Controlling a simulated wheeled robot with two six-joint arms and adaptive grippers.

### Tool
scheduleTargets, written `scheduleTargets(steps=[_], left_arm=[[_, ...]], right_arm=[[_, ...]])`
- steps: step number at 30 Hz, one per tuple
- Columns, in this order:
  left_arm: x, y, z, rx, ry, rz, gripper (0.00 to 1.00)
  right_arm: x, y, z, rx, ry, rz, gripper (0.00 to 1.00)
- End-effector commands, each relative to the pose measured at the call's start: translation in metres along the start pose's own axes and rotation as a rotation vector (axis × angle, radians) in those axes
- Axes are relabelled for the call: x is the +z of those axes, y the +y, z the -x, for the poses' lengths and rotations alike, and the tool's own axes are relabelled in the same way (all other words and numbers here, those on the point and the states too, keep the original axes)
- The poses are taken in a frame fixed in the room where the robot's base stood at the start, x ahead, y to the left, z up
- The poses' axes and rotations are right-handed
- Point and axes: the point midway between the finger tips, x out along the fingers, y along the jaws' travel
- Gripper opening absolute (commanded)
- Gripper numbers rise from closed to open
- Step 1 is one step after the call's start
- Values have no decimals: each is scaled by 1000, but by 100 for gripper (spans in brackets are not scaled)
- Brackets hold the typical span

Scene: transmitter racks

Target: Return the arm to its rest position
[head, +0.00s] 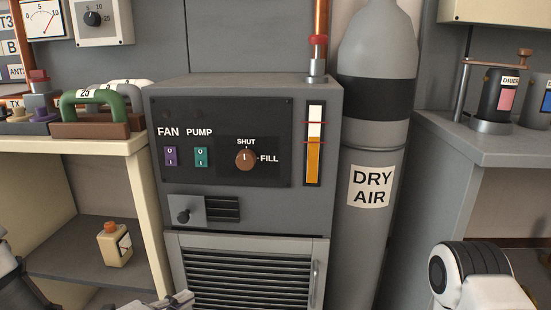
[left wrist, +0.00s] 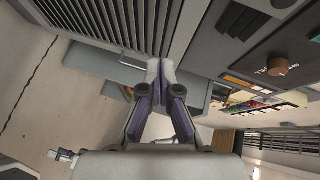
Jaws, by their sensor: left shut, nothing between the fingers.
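My left gripper (left wrist: 160,68) is shut and empty in the left wrist view, its two fingertips together. In the head view only a small part of it (head: 178,300) shows at the bottom edge, in front of the louvred lower door of the grey cabinet (head: 245,275). Part of my left arm shows at the bottom left corner. A white and black link of my right arm shows at the bottom right; the right gripper is out of view.
The cabinet's panel has a FAN switch (head: 171,156), a PUMP switch (head: 201,157) and a brown SHUT/FILL knob (head: 245,159). A grey DRY AIR cylinder (head: 366,230) stands right of it. A cream bottle (head: 114,246) stands on the left shelf (head: 75,262). A grey counter (head: 480,140) is at right.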

Motion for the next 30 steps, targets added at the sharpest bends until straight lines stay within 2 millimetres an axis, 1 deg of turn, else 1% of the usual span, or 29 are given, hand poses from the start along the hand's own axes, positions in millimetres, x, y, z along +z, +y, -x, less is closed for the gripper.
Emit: scheduleTargets(steps=[1,2,3,4,5,6,8,9,11,12,15,18,21,23,24,25,29,30], left_arm=[[-6,46,-2,120,-5,24,0],[-9,73,0,193,-16,50,0],[-12,109,4,292,-39,107,0],[-15,136,9,368,-63,163,0],[-18,162,16,442,-94,225,0],[-23,195,28,540,-147,319,0],[-30,242,50,677,-256,477,0],[-35,268,67,756,-346,587,0],[-42,302,95,850,-514,761,0],[-44,317,111,883,-636,873,0],[-44,336,139,877,-918,1110,0],[-38,340,156,786,-1166,1324,0],[-37,343,170,669,-1374,1515,0],[-38,344,173,600,-1462,1619,0],[-42,323,177,581,-1474,1642,0],[-45,310,180,583,-1471,1639,0],[-53,271,188,584,-1468,1637,0],[-55,258,190,585,-1467,1637,0]], right_arm=[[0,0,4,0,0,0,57],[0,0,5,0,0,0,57],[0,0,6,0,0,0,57],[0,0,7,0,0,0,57],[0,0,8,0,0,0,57],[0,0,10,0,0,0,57],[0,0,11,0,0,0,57],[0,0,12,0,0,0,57],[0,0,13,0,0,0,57],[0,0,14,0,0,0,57],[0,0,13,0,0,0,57],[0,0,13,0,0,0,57],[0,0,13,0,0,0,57],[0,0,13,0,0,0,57],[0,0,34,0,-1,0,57],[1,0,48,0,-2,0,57],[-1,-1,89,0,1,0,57],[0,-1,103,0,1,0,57]])
